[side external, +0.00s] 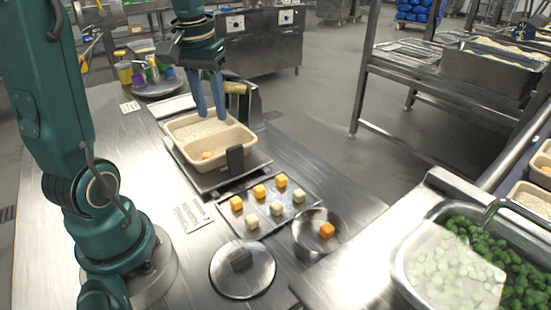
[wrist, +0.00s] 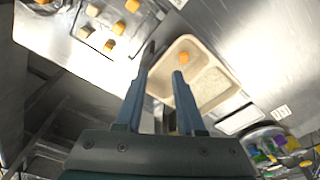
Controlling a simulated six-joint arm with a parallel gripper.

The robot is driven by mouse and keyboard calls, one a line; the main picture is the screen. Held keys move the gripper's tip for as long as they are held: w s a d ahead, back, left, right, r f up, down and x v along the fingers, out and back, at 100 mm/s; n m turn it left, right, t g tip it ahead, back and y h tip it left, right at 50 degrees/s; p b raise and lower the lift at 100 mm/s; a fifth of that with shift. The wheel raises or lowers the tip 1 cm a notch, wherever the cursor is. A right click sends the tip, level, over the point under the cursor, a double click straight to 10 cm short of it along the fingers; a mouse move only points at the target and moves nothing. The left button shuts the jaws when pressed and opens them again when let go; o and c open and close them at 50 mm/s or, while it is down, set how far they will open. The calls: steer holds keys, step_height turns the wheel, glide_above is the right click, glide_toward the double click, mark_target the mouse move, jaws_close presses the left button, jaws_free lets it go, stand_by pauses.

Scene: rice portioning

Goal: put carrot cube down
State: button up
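An orange carrot cube (side external: 207,155) lies in the near compartment of the beige two-part container (side external: 226,161). In the wrist view the same cube (wrist: 183,58) shows in one compartment, just past the tip of the right finger. White rice (side external: 197,131) fills part of the other compartment. My gripper (side external: 211,116) points down above the container. Its two blue fingers stand apart with nothing between them, also in the wrist view (wrist: 165,60). The fingertips look above the cube; the exact gap is hard to tell.
A metal tray (side external: 238,233) with several orange and pale cubes lies right of the container. A steel bowl (side external: 310,246) holds an orange cube (side external: 327,230). A round lid (side external: 243,283) lies in front. Bottles (side external: 124,72) stand at the back left.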

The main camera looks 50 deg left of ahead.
steer(key=s+d+f+m+t, duration=0.1)
steer(key=s+d+m+t, duration=0.3)
steer(key=d, duration=1.1)
steer(key=s+m, duration=0.2)
steer(key=s, duration=0.1)
steer(key=shift+m+h, duration=0.4)
steer(key=shift+f, duration=0.1)
